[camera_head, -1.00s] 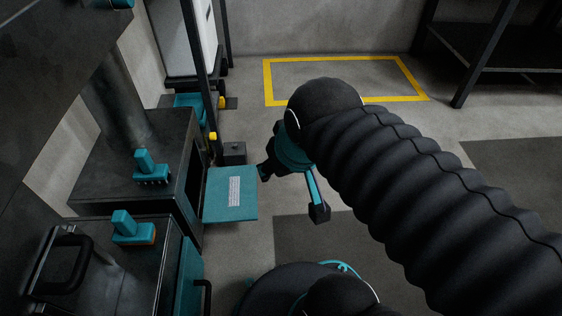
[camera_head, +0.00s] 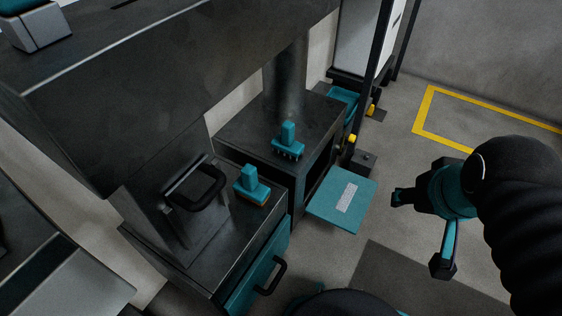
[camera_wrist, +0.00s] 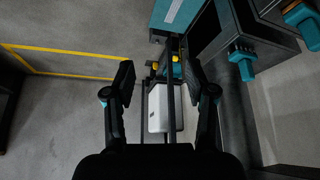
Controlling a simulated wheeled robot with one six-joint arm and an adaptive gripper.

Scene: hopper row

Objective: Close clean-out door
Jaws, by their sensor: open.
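The clean-out door (camera_head: 343,203) is a flat teal panel with a pale label. It stands open, folded out from the dark opening in the side of a grey metal hopper box (camera_head: 250,128). In the wrist view, part of the door (camera_wrist: 172,14) shows at the top edge. My gripper (camera_head: 422,232) is open and empty, to the right of the door and apart from it. In the wrist view both fingers of my gripper (camera_wrist: 157,80) are spread wide, with nothing held between them.
A nearer box has a shut teal front (camera_head: 252,280) with a black handle. Teal latches (camera_head: 288,142) sit on both box tops. A dark post (camera_head: 372,80) and a small block (camera_head: 363,161) stand just behind the door. Floor right of the door is open, with yellow marking (camera_head: 421,110).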

